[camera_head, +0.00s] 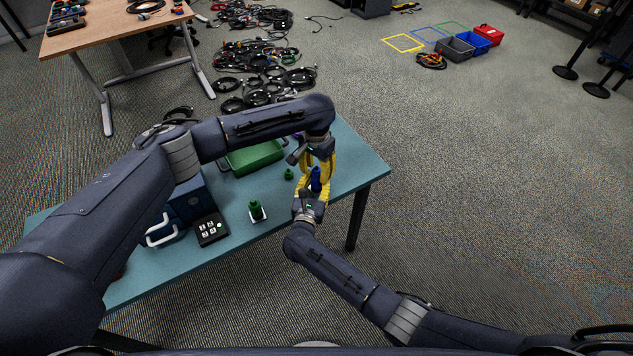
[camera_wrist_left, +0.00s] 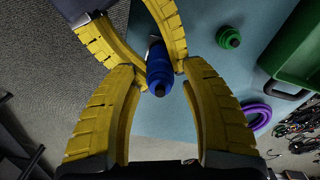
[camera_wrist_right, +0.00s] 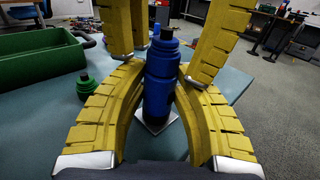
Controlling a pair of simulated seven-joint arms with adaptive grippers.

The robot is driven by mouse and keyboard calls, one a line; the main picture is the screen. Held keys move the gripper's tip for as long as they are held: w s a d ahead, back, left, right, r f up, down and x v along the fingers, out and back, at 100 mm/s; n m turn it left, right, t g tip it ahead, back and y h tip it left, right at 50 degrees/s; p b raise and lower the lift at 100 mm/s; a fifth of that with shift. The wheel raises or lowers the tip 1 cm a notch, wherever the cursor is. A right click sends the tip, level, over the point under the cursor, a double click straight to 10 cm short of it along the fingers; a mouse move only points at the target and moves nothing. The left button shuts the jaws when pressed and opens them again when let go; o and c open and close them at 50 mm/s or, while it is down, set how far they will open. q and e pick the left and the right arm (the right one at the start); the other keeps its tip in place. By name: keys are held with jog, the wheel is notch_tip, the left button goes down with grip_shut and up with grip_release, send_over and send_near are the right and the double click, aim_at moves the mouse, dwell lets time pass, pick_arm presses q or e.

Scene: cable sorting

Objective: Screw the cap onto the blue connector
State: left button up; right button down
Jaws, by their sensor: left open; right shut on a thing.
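The blue connector (camera_head: 316,182) stands upright on a pale base plate (camera_wrist_right: 156,130). A blue stepped cap with a black tip (camera_wrist_right: 166,36) sits on its top; how tightly it is seated cannot be told. My right gripper (camera_head: 311,190) is shut around the connector's body (camera_wrist_right: 160,98), one yellow finger on each side. My left gripper (camera_head: 318,162) points down from above, open, with its fingers apart on either side of the cap. In the left wrist view the cap (camera_wrist_left: 159,75) shows between the left fingers, with the right gripper's fingers beyond.
A small green cap (camera_head: 289,174) lies left of the grippers. A green connector (camera_head: 256,210) stands on a white plate nearer the front edge. A green bin (camera_head: 255,158), a keypad box (camera_head: 211,229) and a blue case (camera_head: 192,203) occupy the table's left and back. The table's right end is clear.

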pick_arm(q)
jog(key=shift+c, duration=0.2)
grip_shut()
dwell(0.3)
jog(key=m, duration=1.3)
jog(key=shift+f, duration=0.1)
jog(key=shift+c, duration=0.3)
grip_release()
